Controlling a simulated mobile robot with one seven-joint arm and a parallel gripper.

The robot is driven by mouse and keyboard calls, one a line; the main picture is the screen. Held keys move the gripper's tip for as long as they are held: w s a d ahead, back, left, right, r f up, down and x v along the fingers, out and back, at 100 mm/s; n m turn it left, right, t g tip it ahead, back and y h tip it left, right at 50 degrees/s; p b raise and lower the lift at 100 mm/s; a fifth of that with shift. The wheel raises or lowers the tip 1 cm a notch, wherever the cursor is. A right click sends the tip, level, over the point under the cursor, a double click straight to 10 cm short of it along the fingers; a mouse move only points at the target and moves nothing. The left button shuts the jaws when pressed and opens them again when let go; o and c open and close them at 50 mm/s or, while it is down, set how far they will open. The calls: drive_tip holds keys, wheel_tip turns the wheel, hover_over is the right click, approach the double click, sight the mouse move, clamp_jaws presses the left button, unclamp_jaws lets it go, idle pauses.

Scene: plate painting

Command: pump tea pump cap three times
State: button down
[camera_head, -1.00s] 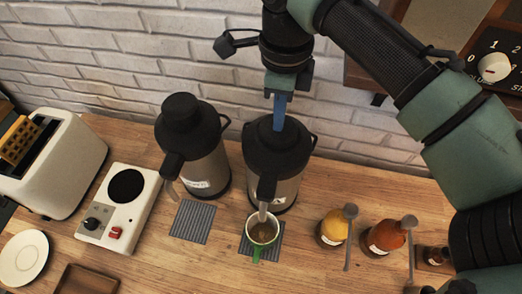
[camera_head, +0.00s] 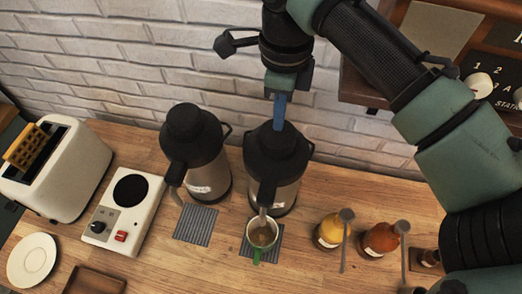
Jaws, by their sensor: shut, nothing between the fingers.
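Two black-and-steel pump pots stand side by side: the left pump pot (camera_head: 207,178) and the right pump pot (camera_head: 283,196). Their labels are too small to read, so I cannot tell which one holds tea. My gripper (camera_head: 280,124) is shut and points down, its blue fingers at the black cap (camera_head: 270,142) of the right pot. The tips appear to touch the cap top; exact contact is hard to tell. A green-handled cup (camera_head: 263,234) with brownish liquid sits under the right pot's spout.
The cup stands on a grey mat (camera_head: 277,243); an empty mat (camera_head: 195,225) lies under the left spout. Yellow (camera_head: 330,230) and orange (camera_head: 381,240) bottles stand to the right. A hot plate (camera_head: 124,210) and toaster (camera_head: 57,170) are left. A brick wall is close behind.

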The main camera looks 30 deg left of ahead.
sight(278, 133)
drive_tip(key=shift+f+b, duration=0.9)
drive_tip(key=shift+f, duration=1.75)
drive_tip(key=shift+r, duration=0.1)
drive_tip(key=shift+r+p, duration=2.6)
drive_tip(key=shift+p, duration=0.2)
drive_tip(key=shift+f, duration=0.15)
